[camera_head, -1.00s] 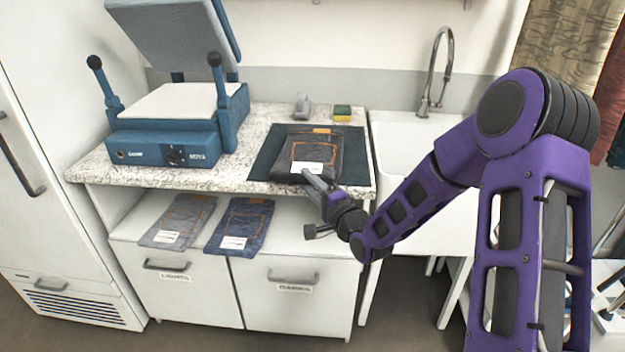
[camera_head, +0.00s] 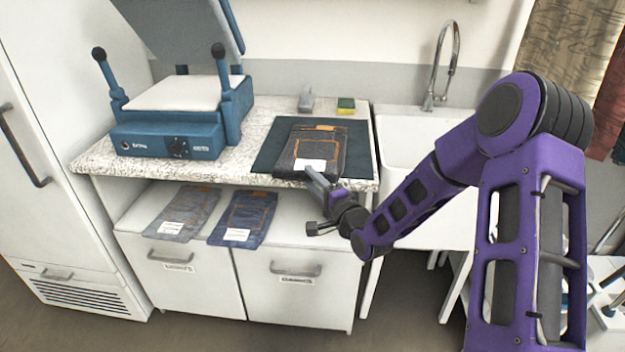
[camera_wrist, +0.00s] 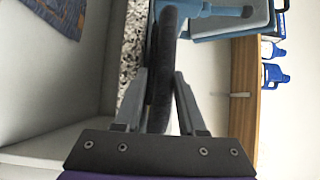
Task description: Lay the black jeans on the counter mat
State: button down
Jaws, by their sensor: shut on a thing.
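The black jeans (camera_head: 313,148), folded, with orange stitching and a white label, show over the dark counter mat (camera_head: 268,152) in the head view. My gripper (camera_head: 313,178) is shut on their near edge, by the label. The mat shows around the jeans at the left, right and far side. I cannot tell whether the jeans fully touch the mat. In the wrist view, the jeans (camera_wrist: 166,60) show edge-on as a dark band between my two fingers (camera_wrist: 160,95).
A blue heat press (camera_head: 180,115) stands open on the counter's left. A sponge (camera_head: 346,104) and a small grey item (camera_head: 306,103) lie behind the mat. Two folded jeans (camera_head: 183,212) (camera_head: 244,217) lie on the lower shelf. A sink (camera_head: 415,135) is to the right.

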jog(key=shift+f, duration=0.1)
jog(key=shift+c, duration=2)
grip_release()
jog(key=shift+f, duration=0.1)
jog(key=o, duration=0.4)
jog(key=s, duration=1.1)
jog(key=shift+a, duration=0.2)
